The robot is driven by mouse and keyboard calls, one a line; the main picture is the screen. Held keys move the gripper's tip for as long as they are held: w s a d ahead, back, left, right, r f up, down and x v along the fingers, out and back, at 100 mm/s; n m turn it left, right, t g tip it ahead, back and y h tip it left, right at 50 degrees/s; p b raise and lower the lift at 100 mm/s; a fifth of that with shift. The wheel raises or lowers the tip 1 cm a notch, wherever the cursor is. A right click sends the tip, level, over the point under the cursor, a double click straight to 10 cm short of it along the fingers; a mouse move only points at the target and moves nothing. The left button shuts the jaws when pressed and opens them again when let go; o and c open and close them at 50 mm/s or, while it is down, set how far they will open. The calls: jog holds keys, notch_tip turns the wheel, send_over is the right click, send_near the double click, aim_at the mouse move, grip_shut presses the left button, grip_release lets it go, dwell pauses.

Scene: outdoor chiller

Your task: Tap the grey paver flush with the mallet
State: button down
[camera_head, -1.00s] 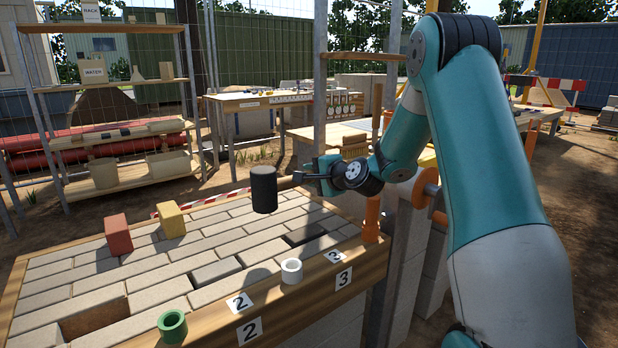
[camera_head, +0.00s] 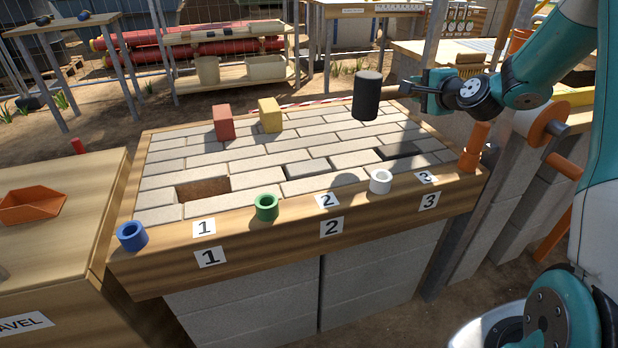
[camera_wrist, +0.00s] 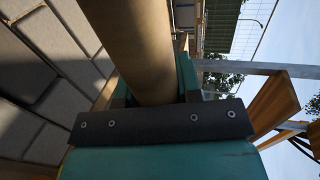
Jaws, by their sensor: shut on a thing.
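My gripper (camera_head: 428,93) is shut on the wooden handle of the mallet, whose black cylindrical head (camera_head: 367,97) hangs above the right part of the paved bench top (camera_head: 235,155). The mallet is clear of the pavers. In the wrist view the mallet handle (camera_wrist: 133,45) runs between the jaws and the head is out of sight. A grey paver (camera_head: 306,168) near label 2 looks slightly raised above its neighbours. Near label 3 is a dark recess or sunken paver (camera_head: 398,152); I cannot tell which. Near label 1 a slot (camera_head: 203,189) shows brown bedding.
On the bench stand a red block (camera_head: 223,123) and a yellow block (camera_head: 270,116). Blue (camera_head: 132,236), green (camera_head: 266,207) and white (camera_head: 381,181) rings sit along its front wooden edge. An orange post (camera_head: 477,146) rises at the right corner. A wooden box with an orange tray (camera_head: 32,204) is at left.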

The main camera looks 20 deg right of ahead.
jog(key=a+f, duration=0.1)
jog(key=a, duration=0.3)
jog(key=a+f+p, duration=0.1)
jog(key=a+f, duration=0.1)
jog(key=a, duration=0.2)
jog(key=a+f+p, duration=0.1)
jog(key=a+f, duration=0.1)
jog(key=a, duration=0.3)
jog(key=shift+f, duration=0.25)
